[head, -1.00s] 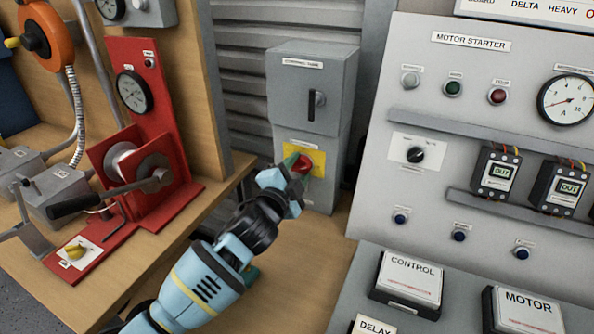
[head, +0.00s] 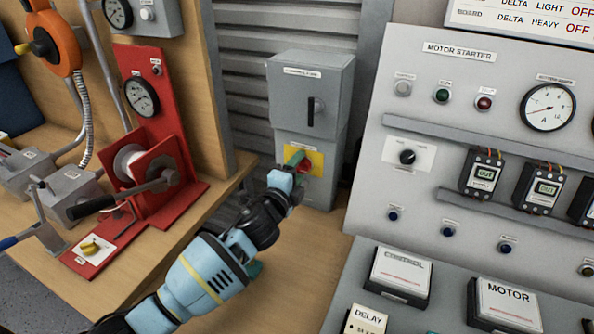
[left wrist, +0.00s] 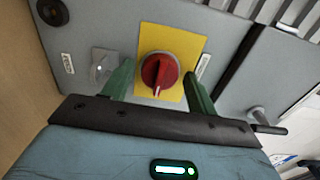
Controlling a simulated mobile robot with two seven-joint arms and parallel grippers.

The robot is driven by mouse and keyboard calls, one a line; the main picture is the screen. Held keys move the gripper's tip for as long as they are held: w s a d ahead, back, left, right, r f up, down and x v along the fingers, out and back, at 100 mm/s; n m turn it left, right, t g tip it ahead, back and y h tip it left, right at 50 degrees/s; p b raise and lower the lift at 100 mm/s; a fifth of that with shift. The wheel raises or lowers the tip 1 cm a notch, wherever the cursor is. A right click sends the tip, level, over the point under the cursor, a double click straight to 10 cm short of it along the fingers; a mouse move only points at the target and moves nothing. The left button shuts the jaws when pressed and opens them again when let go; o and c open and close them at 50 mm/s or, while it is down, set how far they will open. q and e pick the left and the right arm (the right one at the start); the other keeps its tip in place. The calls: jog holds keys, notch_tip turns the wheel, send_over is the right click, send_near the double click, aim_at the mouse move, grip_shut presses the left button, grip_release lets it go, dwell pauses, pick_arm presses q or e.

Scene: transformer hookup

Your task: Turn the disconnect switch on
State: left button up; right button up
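The disconnect switch, a red rotary knob (head: 309,166) on a yellow plate (head: 317,158), is on the lower part of a grey cabinet (head: 310,90). My left gripper (head: 298,164) is in front of the knob and partly hides it. In the left wrist view the knob (left wrist: 158,72) is fully visible, with a pale mark near its lower edge. The green fingers of my left gripper (left wrist: 159,90) are spread on either side of it, open. I cannot tell if they touch it. My right gripper is not in view.
A grey motor starter panel (head: 450,75) with meters and buttons stands to the right. A red stand (head: 150,100) with a gauge and crank is on the wooden bench (head: 180,235) at left. A small grey lever (left wrist: 103,66) is beside the yellow plate.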

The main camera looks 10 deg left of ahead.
pick_arm(q)
jog(key=shift+o, duration=0.3)
jog(key=s+a, duration=0.1)
jog(key=s, duration=0.6)
jog(key=shift+s+a+p, duration=0.25)
jog(key=shift+s+p, duration=0.05)
jog(key=shift+s, duration=0.05)
dwell(0.3)
